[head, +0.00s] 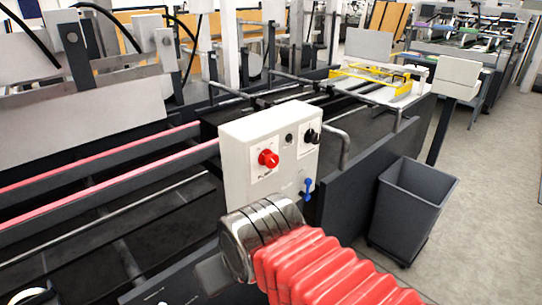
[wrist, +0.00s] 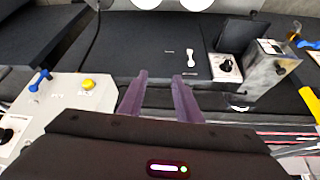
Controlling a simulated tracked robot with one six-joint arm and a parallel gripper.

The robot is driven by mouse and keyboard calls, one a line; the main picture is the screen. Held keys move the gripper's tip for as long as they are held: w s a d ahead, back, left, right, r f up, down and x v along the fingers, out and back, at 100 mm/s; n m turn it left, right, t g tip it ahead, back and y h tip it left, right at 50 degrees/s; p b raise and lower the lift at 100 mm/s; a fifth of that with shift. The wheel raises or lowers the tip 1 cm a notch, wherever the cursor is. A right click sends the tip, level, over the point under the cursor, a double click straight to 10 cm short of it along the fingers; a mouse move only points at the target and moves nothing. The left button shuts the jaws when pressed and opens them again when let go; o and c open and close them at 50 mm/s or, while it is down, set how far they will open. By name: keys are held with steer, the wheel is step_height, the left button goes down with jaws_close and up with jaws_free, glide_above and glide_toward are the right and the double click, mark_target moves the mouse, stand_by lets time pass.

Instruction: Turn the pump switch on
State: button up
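A pale control box (head: 240,140) stands on the machine frame in the head view. It carries a red knob (head: 268,158) on a white plate, with a small label below that may read "PUMP". A black knob (head: 311,136) sits to its right, and a blue lever (head: 307,187) lower down. In the wrist view, a pale panel (wrist: 60,108) at left bears a blue lever (wrist: 40,80), a yellow button (wrist: 88,84) and part of a black knob (wrist: 7,133). My gripper (wrist: 161,78) is open and empty, right of this panel. The head view hides my fingers.
A grey bin (head: 410,205) stands on the floor at right. Pink-red rollers (head: 110,185) and dark frame rails cross the left. The wrist view shows another black knob (wrist: 227,66) on a small plate and a metal bracket (wrist: 268,70) at right.

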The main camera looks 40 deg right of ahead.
steer(key=o, duration=0.3)
steer(key=shift+w+d+r, duration=0.1)
steer(key=shift+w+r, duration=0.05)
steer(key=shift+r, duration=0.1)
steer(key=shift+o, duration=0.9)
steer(key=w+d+r+m, duration=0.2)
steer(key=w+d+r, duration=0.1)
steer(key=w+r, duration=0.1)
steer(key=w+d+r+m+y, duration=0.1)
steer(key=w+d+r+m, duration=0.1)
steer(key=w+d+r, duration=0.2)
step_height(320, 180, up, 4)
steer(key=shift+d+f+t, duration=0.15)
steer(key=shift+f+t, duration=0.05)
steer(key=shift+t, duration=0.2)
steer(key=w+d+r+m+t, duration=0.25)
steer(key=w+d+r, duration=0.25)
steer(key=d+r, duration=0.4)
steer(key=n, duration=0.7)
glide_toward(274, 159)
steer(key=w+r+v, duration=0.1)
steer(key=v, duration=0.4)
steer(key=shift+s+d+f+n, duration=0.1)
steer(key=shift+s+f+n, duration=0.35)
steer(key=shift+f+n, duration=0.1)
steer(key=shift+f, duration=0.1)
steer(key=x, duration=1.3)
steer(key=shift+w+f, duration=0.2)
steer(key=shift+w, duration=0.05)
